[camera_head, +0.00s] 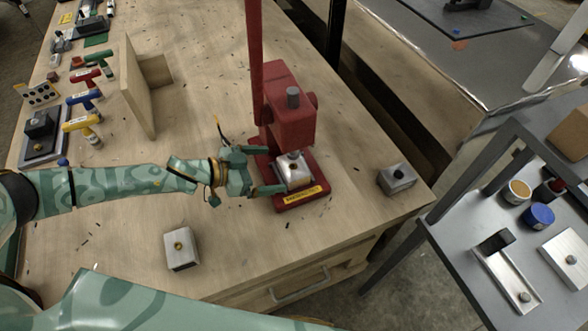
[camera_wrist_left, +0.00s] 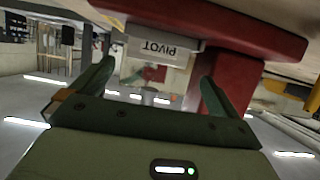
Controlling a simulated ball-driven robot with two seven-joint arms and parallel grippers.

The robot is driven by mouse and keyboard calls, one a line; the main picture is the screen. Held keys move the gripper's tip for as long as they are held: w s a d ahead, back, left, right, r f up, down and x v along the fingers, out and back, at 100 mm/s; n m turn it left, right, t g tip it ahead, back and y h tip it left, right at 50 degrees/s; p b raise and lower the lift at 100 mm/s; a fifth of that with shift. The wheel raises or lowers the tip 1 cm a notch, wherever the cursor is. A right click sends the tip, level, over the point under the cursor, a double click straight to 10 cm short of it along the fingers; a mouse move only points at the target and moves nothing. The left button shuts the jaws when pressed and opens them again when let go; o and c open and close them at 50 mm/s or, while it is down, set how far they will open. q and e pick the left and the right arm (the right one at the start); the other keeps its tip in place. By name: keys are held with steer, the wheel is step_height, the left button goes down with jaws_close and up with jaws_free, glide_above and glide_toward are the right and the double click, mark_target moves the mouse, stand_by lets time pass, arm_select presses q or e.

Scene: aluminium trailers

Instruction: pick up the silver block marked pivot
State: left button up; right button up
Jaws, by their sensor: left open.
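In the head view a silver block (camera_head: 294,180) sits on the base of the red press (camera_head: 290,115), directly ahead of my left gripper (camera_head: 268,170). The gripper is open, with one finger towards each side of the block. In the left wrist view the block shows ahead, between the fingers of the gripper (camera_wrist_left: 157,72). I cannot tell whether the fingers touch it. My right gripper is not in view.
Two other silver blocks stand on the wooden bench: one at front left (camera_head: 181,258), one near the right edge (camera_head: 398,181). The press handle (camera_head: 255,60) rises behind the block. Coloured-handled tools (camera_head: 85,97) line the left. A grey cart (camera_head: 470,240) stands at right.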

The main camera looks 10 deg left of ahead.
mark_target(294, 165)
arm_select(q)
steer(key=x, duration=0.5)
steer(key=b+x, duration=0.1)
steer(key=x, duration=0.1)
steer(key=shift+d+r, duration=0.35)
steer(key=c, duration=1.3)
steer(key=shift+r, duration=0.15)
steer(key=shift+c, duration=0.2)
